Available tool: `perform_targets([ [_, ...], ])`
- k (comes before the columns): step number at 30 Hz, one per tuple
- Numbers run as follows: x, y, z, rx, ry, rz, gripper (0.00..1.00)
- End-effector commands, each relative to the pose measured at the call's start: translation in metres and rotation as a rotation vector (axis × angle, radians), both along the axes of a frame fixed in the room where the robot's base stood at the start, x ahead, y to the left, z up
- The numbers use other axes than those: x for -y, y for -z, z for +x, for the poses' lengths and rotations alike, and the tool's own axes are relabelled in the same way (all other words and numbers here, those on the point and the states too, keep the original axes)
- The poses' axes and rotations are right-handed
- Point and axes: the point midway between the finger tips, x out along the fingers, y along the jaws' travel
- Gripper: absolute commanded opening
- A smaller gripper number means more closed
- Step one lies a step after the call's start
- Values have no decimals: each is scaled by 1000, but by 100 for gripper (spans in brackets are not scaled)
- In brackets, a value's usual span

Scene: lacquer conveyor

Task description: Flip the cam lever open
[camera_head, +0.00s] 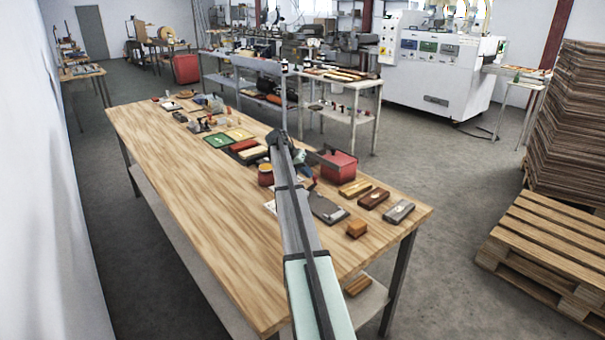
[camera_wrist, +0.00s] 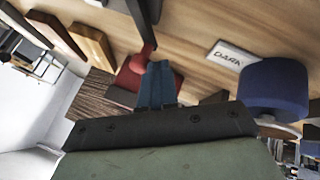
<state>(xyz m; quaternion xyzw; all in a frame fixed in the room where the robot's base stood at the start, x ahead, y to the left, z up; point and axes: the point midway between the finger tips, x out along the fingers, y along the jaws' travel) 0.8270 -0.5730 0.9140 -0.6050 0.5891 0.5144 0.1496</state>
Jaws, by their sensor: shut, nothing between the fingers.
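My gripper (camera_wrist: 157,68) shows in the wrist view as two blue fingers side by side, shut and empty. Just beyond and left of the fingertips is a red part (camera_wrist: 139,64) with a dark bar (camera_wrist: 146,22) running up from it. This looks like the cam lever; I cannot tell whether the fingers touch it, or its exact angle. A red block (camera_wrist: 122,97) is partly hidden behind the fingers. In the head view, a red box (camera_head: 339,168) stands right of my arm, which hides the fingertips and the lever.
A blue cylinder (camera_wrist: 275,88) and a white card reading "DARK" (camera_wrist: 230,55) are right of the fingers. Wooden blocks (camera_head: 356,188) lie at the right of the wooden table (camera_head: 185,180). A green tray (camera_head: 218,140) and jar (camera_head: 265,176) are left. The table's left side is clear.

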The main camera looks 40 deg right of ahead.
Motion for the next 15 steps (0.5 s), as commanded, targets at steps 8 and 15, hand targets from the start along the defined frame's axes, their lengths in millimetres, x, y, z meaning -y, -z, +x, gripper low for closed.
perform_targets([
  [8,6,0,-7,-1,-2,0,0],
  [15,8,0,-9,-1,-3,0,0],
])
